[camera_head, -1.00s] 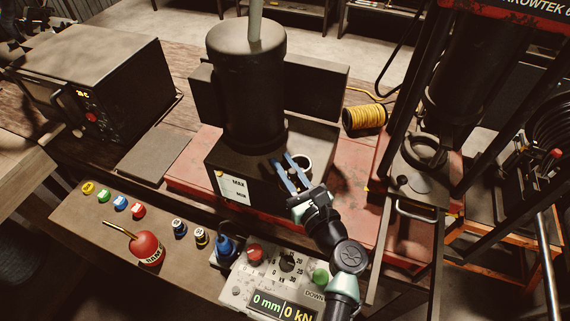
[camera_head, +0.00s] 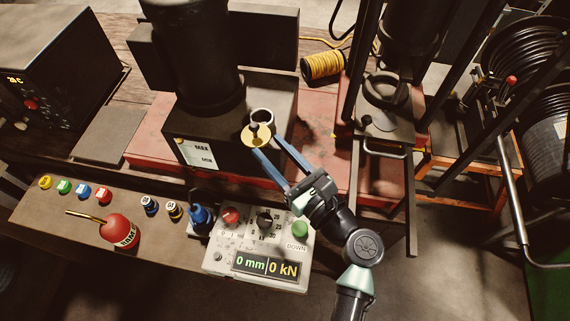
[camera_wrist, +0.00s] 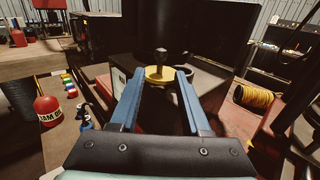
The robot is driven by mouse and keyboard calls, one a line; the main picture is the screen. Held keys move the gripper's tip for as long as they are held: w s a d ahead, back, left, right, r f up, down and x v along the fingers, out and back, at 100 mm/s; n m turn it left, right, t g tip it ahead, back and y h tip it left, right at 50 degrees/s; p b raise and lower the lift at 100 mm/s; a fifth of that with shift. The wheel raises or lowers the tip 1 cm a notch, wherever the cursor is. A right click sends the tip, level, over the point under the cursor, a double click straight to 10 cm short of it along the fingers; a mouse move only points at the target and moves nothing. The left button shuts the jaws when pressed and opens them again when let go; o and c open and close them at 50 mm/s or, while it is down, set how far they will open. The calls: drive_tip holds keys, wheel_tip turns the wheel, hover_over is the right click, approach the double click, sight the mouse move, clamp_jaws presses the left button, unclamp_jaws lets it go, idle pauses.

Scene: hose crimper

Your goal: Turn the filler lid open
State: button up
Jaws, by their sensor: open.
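The filler lid (camera_head: 249,139) is a yellow disc with a dark knob, on top of the dark tank (camera_head: 228,137). The pale round filler neck (camera_head: 262,116) stands just behind and right of it, its dark mouth largely uncovered. In the wrist view the lid (camera_wrist: 153,76) lies ahead between the finger lines, with the neck (camera_wrist: 185,70) at its right. My gripper (camera_head: 267,146) is open and empty, its blue fingers pointing at the lid from the front right. The fingertips look near the lid's front edge; contact cannot be told.
A control box (camera_head: 257,262) with knobs and a display stands in front of the tank. A yellow hose spool (camera_head: 322,66) lies behind right. The press frame (camera_head: 386,100) rises at right.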

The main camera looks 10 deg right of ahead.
drive_tip(key=shift+b+v, duration=0.3)
drive_tip(key=shift+v, duration=1.5)
